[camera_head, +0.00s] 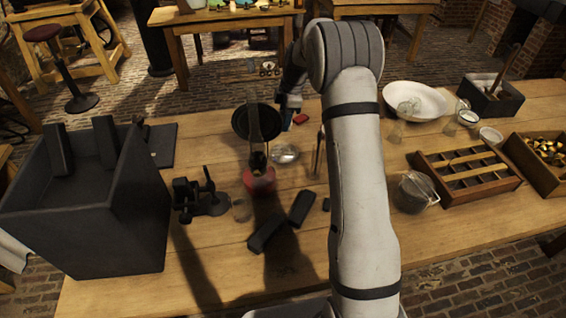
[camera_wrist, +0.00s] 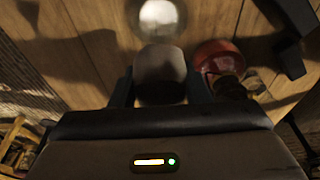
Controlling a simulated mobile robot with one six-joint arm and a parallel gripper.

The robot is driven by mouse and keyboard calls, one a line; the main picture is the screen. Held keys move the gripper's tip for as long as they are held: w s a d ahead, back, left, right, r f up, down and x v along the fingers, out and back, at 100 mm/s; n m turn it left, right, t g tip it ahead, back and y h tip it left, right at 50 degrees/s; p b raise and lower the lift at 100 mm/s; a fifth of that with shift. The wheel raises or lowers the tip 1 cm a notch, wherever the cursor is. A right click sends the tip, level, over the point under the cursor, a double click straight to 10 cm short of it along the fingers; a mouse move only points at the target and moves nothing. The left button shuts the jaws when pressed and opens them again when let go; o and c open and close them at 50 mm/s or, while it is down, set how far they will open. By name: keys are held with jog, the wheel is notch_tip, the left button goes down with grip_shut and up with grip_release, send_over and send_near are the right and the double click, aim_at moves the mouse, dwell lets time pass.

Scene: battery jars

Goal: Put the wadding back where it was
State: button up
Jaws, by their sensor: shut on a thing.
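My gripper (camera_wrist: 160,92) is shut on a grey-brown, rounded piece, probably the wadding (camera_wrist: 162,68), held between its two dark fingers in the wrist view. In the head view my gripper (camera_head: 287,112) is over the far middle of the table, and the held piece is hard to make out there. A shiny round dish (camera_head: 285,153) lies just nearer than the gripper; it also shows at the top of the wrist view (camera_wrist: 161,18). A red rounded vessel (camera_head: 259,181) stands near the dish, and right of the held piece in the wrist view (camera_wrist: 217,55).
A black round thing (camera_head: 242,121) stands left of my gripper. Dark blocks (camera_head: 266,232) lie at the front. A large black bin (camera_head: 85,215) stands left. A wooden compartment tray (camera_head: 440,160), white bowl (camera_head: 430,100) and glassware are right. The front-left tabletop is mostly clear.

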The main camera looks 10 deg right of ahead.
notch_tip(320, 180, down, 2)
jog(key=shift+w+f+b, duration=0.1)
jog(key=shift+f+b, duration=0.15)
jog(key=shift+b, duration=0.3)
jog(key=shift+f+p, duration=0.6)
jog(key=shift+f, duration=4.4)
jog(key=o, duration=1.2)
jog(key=s+d+r+m, duration=0.1)
jog(key=s+r+m, duration=0.15)
jog(key=r, duration=0.65)
jog(key=s+d+r+m, duration=0.1)
jog(key=s+r, duration=0.2)
jog(key=r, duration=0.6)
jog(key=s+a+r+m+t+h+b, duration=0.1)
jog(key=s+r+m, duration=0.35)
jog(key=s, duration=0.65)
jog(key=s+a+r+m+t+h, duration=0.1)
jog(key=s+r+m, duration=0.35)
jog(key=s, duration=0.55)
jog(key=s+f+m, duration=0.1)
jog(key=s, duration=0.3)
jog(key=s+f+m, duration=0.1)
jog(key=s+m, duration=0.1)
jog(key=s, duration=0.2)
jog(key=s+f+m, duration=0.1)
jog(key=s+m, duration=0.1)
jog(key=s, duration=0.1)
jog(key=shift+s+a+f+m+t, duration=0.15)
jog(key=shift+s+m+t, duration=0.1)
jog(key=shift+s+t, duration=0.15)
